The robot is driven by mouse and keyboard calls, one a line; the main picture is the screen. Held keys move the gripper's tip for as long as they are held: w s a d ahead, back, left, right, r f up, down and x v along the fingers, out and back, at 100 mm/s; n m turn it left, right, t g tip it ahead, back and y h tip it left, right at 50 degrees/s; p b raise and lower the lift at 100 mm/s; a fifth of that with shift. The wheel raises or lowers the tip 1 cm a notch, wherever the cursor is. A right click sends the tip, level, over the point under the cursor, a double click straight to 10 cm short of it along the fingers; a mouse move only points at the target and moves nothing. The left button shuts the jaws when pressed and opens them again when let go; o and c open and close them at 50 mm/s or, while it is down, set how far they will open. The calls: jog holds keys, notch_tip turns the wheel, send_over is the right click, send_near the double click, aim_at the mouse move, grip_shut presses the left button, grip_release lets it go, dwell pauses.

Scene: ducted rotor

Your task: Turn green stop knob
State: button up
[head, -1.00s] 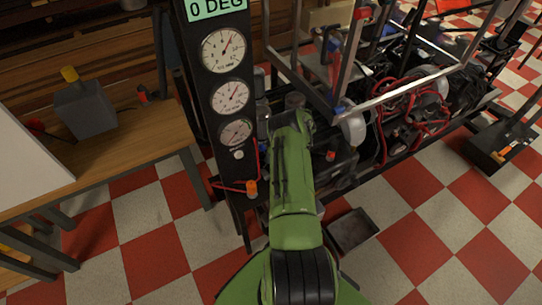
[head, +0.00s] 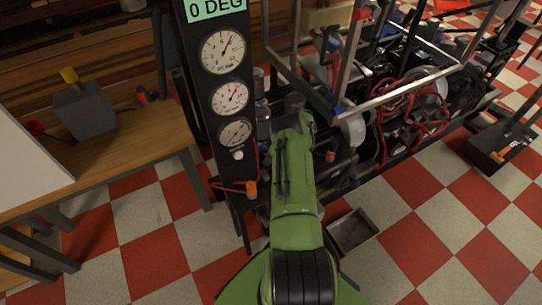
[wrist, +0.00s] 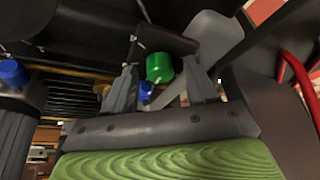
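The green knob (wrist: 160,67) shows in the wrist view as a short green cylinder against dark machine parts. My gripper (wrist: 163,78) is open, with one finger to the left of the knob and one to the right. The knob appears between and just beyond the fingertips; I cannot tell whether either finger touches it. In the head view my green arm reaches into the machine frame (head: 345,105) and hides the knob and fingers.
A black gauge panel (head: 211,90) reading "0 DEG" stands left of my arm. Blue caps (wrist: 13,73) and a red hose (wrist: 299,78) are close by in the wrist view. A wooden bench (head: 140,150) is at left, and a tray (head: 353,231) lies on the checkered floor.

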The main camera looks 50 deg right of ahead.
jog(key=p+v, duration=0.5)
jog(key=v, duration=1)
jog(key=shift+s+r, duration=0.2)
jog(key=shift+r, duration=0.15)
jog(key=shift+d, duration=0.1)
